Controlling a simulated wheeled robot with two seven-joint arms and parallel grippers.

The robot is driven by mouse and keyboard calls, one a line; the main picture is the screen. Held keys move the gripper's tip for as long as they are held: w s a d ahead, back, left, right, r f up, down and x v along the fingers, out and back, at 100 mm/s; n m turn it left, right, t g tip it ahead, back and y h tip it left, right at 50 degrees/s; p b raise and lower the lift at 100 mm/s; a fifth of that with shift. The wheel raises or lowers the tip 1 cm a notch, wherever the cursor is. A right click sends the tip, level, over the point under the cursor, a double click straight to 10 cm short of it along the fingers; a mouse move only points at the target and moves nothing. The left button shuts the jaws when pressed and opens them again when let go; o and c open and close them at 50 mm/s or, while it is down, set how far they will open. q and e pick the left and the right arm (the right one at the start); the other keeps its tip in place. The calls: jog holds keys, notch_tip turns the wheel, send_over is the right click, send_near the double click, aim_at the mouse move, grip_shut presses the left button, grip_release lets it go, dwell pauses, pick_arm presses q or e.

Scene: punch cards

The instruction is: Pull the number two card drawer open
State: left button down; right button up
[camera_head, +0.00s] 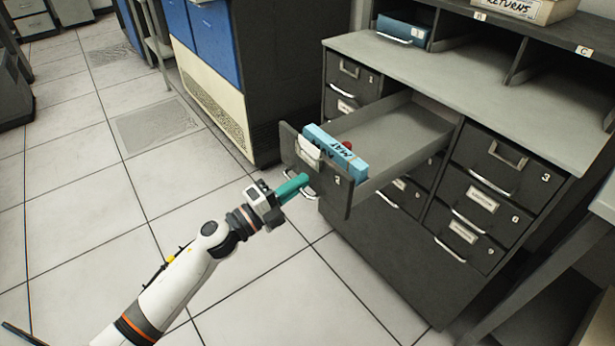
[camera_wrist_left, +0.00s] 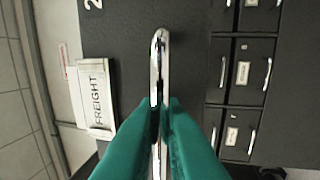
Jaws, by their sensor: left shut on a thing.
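The number two card drawer (camera_head: 385,140) stands pulled well out of the dark cabinet, its front marked 2. A light blue box or card pack (camera_head: 335,153) with dark lettering lies inside near the front, with a small red thing partly hidden behind it. My left gripper (camera_head: 301,184) is at the drawer front, its green fingers shut on the chrome handle. The left wrist view shows the handle (camera_wrist_left: 160,60) between the fingertips (camera_wrist_left: 162,106), beside a label reading FREIGHT (camera_wrist_left: 97,96). My right gripper is not in view.
Other cabinet drawers, such as number three (camera_head: 503,157), look shut. A blue box (camera_head: 403,29) sits in a cubby above, and a RETURNS box (camera_head: 515,8) on top. A blue and cream machine (camera_head: 215,90) stands left. Tiled floor (camera_head: 90,210) before the cabinet is clear.

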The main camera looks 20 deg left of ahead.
pick_arm(q)
jog(key=shift+s+a+f, duration=0.1)
jog(key=shift+s+a, duration=0.05)
jog(key=shift+s, duration=0.15)
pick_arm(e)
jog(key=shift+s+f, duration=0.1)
pick_arm(q)
jog(key=c, duration=1.6)
grip_release()
jog(key=shift+a, duration=0.1)
